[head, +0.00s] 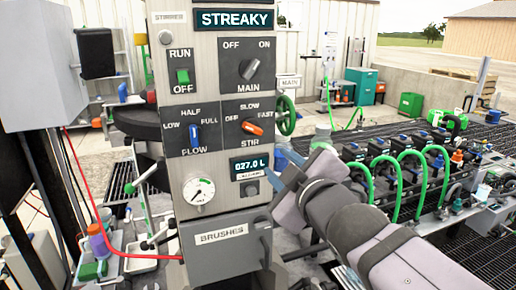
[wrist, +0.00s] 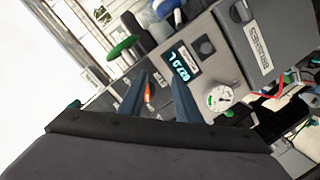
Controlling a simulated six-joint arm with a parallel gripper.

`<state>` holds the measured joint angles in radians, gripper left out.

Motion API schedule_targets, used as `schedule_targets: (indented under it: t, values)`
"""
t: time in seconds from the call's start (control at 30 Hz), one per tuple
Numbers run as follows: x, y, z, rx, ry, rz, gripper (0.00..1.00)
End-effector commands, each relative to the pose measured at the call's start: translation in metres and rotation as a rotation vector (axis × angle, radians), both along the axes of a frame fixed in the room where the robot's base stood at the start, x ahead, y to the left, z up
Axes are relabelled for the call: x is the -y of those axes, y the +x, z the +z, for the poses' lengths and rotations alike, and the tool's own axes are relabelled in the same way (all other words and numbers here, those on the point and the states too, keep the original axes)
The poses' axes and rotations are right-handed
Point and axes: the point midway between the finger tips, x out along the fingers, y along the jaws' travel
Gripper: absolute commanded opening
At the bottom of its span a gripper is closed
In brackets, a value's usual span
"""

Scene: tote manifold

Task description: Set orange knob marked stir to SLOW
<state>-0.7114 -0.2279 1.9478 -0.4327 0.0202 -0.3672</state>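The orange STIR knob (head: 253,129) sits on the dark plate on the panel, with OFF at its left, SLOW above and FAST at its upper right. Its bar slants from upper left, by OFF, to lower right; I cannot tell which end is the pointer. In the wrist view a small orange bit of the knob (wrist: 148,96) shows between the fingers. My gripper (head: 272,186) is in front of the panel, to the lower right of the knob, apart from it. In the wrist view its two blue fingers (wrist: 156,88) are spread with nothing held.
A blue FLOW knob (head: 194,136) is left of STIR, the MAIN knob (head: 249,69) above. The RUN/OFF switch (head: 183,76) glows green. Below are a volume display (head: 250,167), a gauge (head: 198,190) and the BRUSHES box (head: 226,245). A green handwheel (head: 286,115) stands at the panel's right.

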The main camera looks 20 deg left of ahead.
Motion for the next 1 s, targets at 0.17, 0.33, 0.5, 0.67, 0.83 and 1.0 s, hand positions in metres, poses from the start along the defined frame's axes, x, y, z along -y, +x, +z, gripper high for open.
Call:
schedule_targets:
  t: [0.17, 0.33, 0.5, 0.67, 0.83, 1.0]
  values:
    - [-0.016, -0.01, 0.039, 0.236, -0.033, 0.091, 0.3]
    - [-0.018, -0.011, 0.043, 0.293, -0.066, 0.104, 0.3]
    - [-0.019, -0.009, 0.042, 0.292, -0.068, 0.104, 0.3]
    - [-0.027, -0.002, 0.042, 0.29, -0.069, 0.103, 0.3]
    - [-0.04, 0.012, 0.043, 0.288, -0.069, 0.103, 0.3]
    - [-0.055, 0.026, 0.043, 0.288, -0.069, 0.103, 0.3]
